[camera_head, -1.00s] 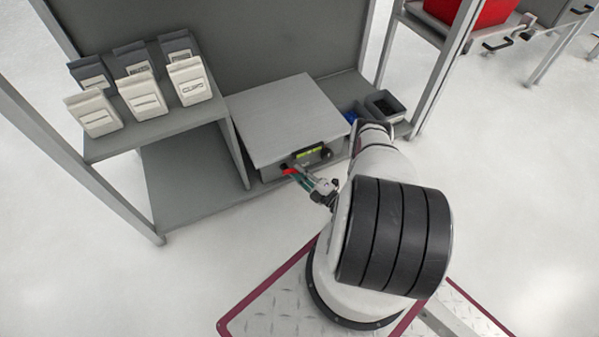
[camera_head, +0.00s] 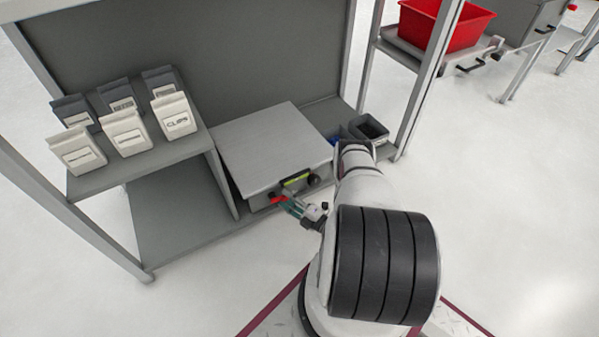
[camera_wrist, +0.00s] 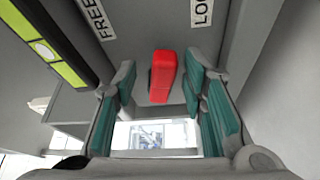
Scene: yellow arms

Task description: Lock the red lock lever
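The red lock lever (camera_head: 278,199) is on the front of the grey box (camera_head: 262,150). In the wrist view the lever (camera_wrist: 162,78) stands between my green-padded fingers, nearer the right one. A gap shows on its left; whether the right finger touches it I cannot tell. A FREE label (camera_wrist: 97,18) is at upper left and a partly cut-off label starting "LO" (camera_wrist: 202,12) is at upper right. The lever lies between the two labels. My gripper (camera_head: 288,206) is open at the lever.
A yellow-green strip (camera_head: 297,180) and a black knob (camera_head: 314,180) are on the box front beside the lever. White and dark bins (camera_head: 125,132) stand on the left shelf. A small dark bin (camera_head: 369,129) is right of the box. Open floor lies in front.

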